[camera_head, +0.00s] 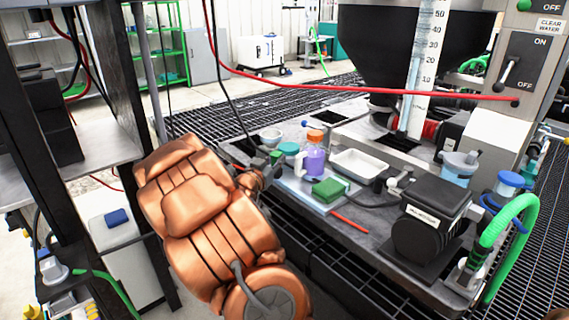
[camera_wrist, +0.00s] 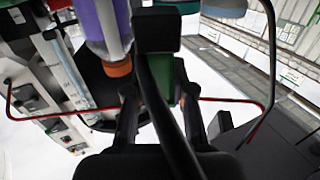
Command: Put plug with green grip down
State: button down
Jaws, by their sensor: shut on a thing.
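My gripper (camera_head: 266,172) is at the left end of the bench tray, partly hidden behind my copper-coloured arm in the head view. In the wrist view its two dark fingers (camera_wrist: 158,98) stand either side of a dark block with a thick black cable. A green part shows beside the right finger; I take it for the plug with green grip (camera_wrist: 179,88). In the head view a small dark green piece (camera_head: 276,157) shows at the gripper's tip. The plug's pins and underside are hidden, and I cannot tell whether it touches the tray.
Near the gripper are a teal-lidded cup (camera_head: 289,148), a purple bottle with orange cap (camera_head: 314,152), a green block (camera_head: 329,189) and a white tray (camera_head: 360,165). A black pump (camera_head: 428,225) stands at the right. A red hose (camera_head: 370,88) crosses above the bench.

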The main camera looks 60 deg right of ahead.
jog(key=d, duration=0.2)
jog(key=w+d, duration=0.1)
jog(key=d, duration=0.2)
jog(key=d+b, duration=0.1)
jog(key=d, duration=0.1)
jog(key=shift+w+d+f, duration=0.15)
jog(key=shift+w+f, duration=0.15)
jog(key=shift+f, duration=0.05)
jog(key=shift+f+b, duration=0.55)
jog(key=shift+f, duration=1.2)
jog(key=shift+f, duration=0.1)
jog(key=c, duration=1)
grip_release()
jog(key=shift+a+r, duration=0.2)
jog(key=shift+a, duration=0.35)
jog(key=s+a+p, duration=0.1)
jog(key=a, duration=0.9)
jog(key=shift+s+a+p, duration=0.2)
jog(key=shift+a+p, duration=0.1)
jog(key=shift+a, duration=0.1)
jog(key=shift+f, duration=0.1)
